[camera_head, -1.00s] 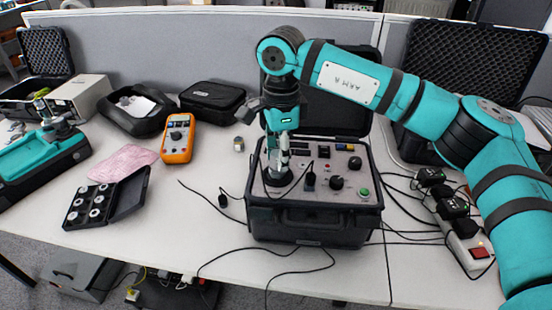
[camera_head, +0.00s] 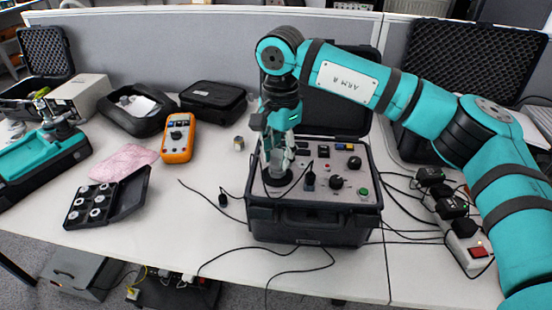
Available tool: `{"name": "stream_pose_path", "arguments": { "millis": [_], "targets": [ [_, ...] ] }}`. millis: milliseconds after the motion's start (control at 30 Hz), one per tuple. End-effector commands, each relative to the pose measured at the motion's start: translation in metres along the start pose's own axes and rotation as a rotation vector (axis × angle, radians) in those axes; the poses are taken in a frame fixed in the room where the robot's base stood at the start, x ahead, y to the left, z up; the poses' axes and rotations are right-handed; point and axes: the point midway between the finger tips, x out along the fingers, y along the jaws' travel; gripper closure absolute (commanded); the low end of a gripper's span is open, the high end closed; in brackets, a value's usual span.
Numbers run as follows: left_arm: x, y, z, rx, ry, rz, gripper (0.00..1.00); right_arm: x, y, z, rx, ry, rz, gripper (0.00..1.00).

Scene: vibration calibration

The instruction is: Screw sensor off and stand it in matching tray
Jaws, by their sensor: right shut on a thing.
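My right gripper (camera_head: 277,152) points down over the left part of the calibrator's panel (camera_head: 325,190). It is shut on the sensor, a small pale piece mostly hidden by the fingers, above the round black mount (camera_head: 277,178). I cannot tell if the sensor still touches the mount. An open black tray (camera_head: 68,219) with several pale round places lies at the left, its lid (camera_head: 133,192) on its right side. A small metallic cylinder (camera_head: 239,144) stands apart on the table, left of the calibrator. My left gripper does not show.
An orange multimeter (camera_head: 177,138), a pink cloth (camera_head: 122,161) and a black pouch (camera_head: 212,96) lie behind the tray. A teal and black device (camera_head: 45,155) stands far left. Cables and a power strip (camera_head: 465,240) are at right.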

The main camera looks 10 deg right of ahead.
Motion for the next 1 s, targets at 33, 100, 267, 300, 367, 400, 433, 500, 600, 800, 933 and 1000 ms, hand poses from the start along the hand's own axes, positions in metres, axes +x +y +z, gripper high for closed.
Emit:
{"name": "stream_pose_path", "arguments": {
  "millis": [33, 100, 267, 300, 367, 400, 433, 500, 600, 800, 933, 1000],
  "targets": [
    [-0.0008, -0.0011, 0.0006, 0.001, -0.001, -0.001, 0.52, 0.0017, -0.0005, -0.0020, -0.058, 0.004, 0.002, 1.00],
    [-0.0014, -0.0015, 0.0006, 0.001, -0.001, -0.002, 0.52, 0.0020, -0.0009, -0.0019, -0.140, 0.004, 0.003, 1.00],
    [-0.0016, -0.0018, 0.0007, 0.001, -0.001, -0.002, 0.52, 0.0028, -0.0013, -0.0017, -0.222, 0.004, 0.003, 1.00],
    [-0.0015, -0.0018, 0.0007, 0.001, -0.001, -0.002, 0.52, 0.0029, -0.0013, -0.0017, -0.223, 0.003, 0.003, 1.00],
    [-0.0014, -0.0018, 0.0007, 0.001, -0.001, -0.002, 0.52, 0.0031, -0.0012, -0.0016, -0.222, 0.003, 0.004, 1.00],
    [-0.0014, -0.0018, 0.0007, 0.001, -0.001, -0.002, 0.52, 0.0031, -0.0012, -0.0015, -0.222, 0.003, 0.004, 1.00],
    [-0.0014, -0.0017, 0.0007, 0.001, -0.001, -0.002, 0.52, 0.0032, -0.0011, -0.0015, -0.222, 0.003, 0.004, 0.70],
    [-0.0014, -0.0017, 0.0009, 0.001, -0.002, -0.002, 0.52, 0.0032, -0.0011, -0.0013, -0.221, 0.002, 0.004, 0.61],
    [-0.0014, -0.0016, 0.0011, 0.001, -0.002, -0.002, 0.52, 0.0025, -0.0011, -0.0009, -0.222, 0.001, 0.003, 0.48],
    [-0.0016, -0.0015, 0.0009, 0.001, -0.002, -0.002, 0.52, 0.0015, -0.0012, -0.0001, -0.222, 0.000, 0.002, 0.44],
    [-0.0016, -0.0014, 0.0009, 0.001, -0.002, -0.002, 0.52, 0.0014, -0.0012, 0.0001, -0.223, 0.000, 0.002, 0.37],
    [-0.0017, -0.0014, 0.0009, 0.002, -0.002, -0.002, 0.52, 0.0013, -0.0012, 0.0002, -0.223, 0.000, 0.002, 0.37]
  ]
}}
